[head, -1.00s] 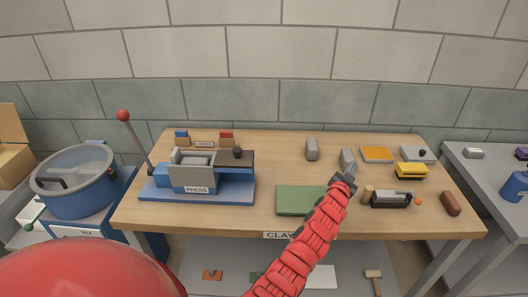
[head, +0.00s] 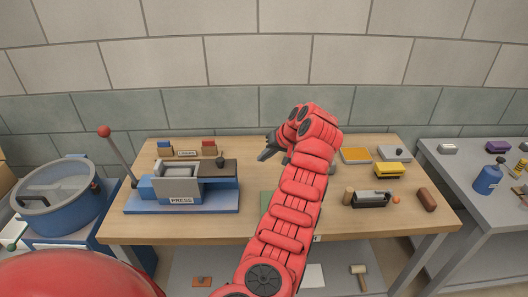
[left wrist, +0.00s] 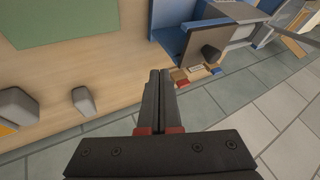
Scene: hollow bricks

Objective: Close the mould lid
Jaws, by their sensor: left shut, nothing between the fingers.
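The blue press (head: 180,206) with its grey mould box (head: 177,188) stands at the left of the table. The mould lid (head: 212,171), a dark flat plate with a black knob (head: 220,160), lies out to the right side of the mould, so the lid is open. In the left wrist view the lid (left wrist: 190,45) and knob (left wrist: 210,53) show at the upper right. My left gripper (head: 266,154) is shut and empty, to the right of the lid and apart from it; its fingers (left wrist: 160,75) are together in the wrist view. My right gripper is not in view.
A red-knobbed lever (head: 104,131) rises at the press's left. Red and blue small blocks (head: 209,147) stand behind it. A green mat (left wrist: 60,20) lies on the table, partly hidden by my arm. Grey blocks (left wrist: 83,100), a yellow block (head: 390,170) and a roller tool (head: 371,199) lie right.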

